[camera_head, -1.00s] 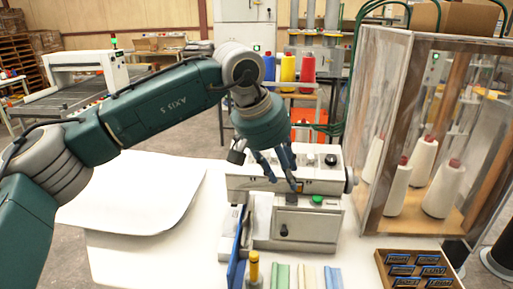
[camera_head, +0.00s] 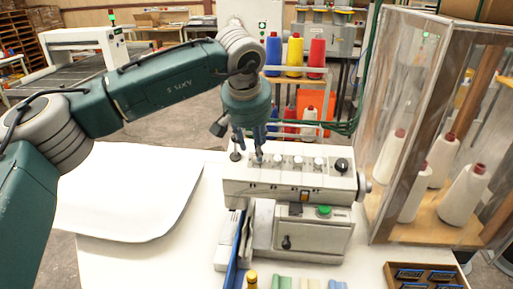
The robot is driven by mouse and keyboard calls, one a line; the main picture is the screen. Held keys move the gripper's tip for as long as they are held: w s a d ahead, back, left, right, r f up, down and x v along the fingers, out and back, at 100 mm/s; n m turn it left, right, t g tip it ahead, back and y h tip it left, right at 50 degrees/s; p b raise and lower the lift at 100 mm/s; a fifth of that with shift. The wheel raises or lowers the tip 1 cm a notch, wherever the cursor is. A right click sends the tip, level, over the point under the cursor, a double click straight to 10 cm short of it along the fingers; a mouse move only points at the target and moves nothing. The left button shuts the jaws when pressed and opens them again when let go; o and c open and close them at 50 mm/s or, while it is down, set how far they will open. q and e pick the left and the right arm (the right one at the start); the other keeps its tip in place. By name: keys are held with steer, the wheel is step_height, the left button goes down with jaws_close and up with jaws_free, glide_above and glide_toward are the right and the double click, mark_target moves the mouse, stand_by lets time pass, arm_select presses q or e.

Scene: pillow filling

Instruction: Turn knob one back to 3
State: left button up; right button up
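The white machine (camera_head: 290,187) stands on the table with a row of small knobs on its top. Pale knobs show in the middle of the row, such as one knob (camera_head: 298,162), and a larger black knob (camera_head: 341,165) is at the right end. My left gripper (camera_head: 248,153) points down over the left end of this row. Its two dark fingers are apart, with the tips at the level of the machine's top. The fingers partly cover the leftmost knobs, so contact and any knob setting cannot be made out. My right gripper is not in view.
A clear-walled cabinet with white thread cones (camera_head: 465,195) stands to the right. A box of dark labelled tags (camera_head: 392,277) is at the front right. White fabric (camera_head: 130,195) lies on the table at left. Coloured spools (camera_head: 294,57) stand on a rack behind.

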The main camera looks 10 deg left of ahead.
arm_select(q)
steer(key=x, duration=0.1)
steer(key=p+x, duration=0.1)
steer(key=x, duration=0.1)
steer(key=shift+w, duration=0.35)
steer(key=shift+x, duration=0.85)
steer(key=shift+f, duration=0.1)
steer(key=shift+c, duration=0.2)
jaws_close()
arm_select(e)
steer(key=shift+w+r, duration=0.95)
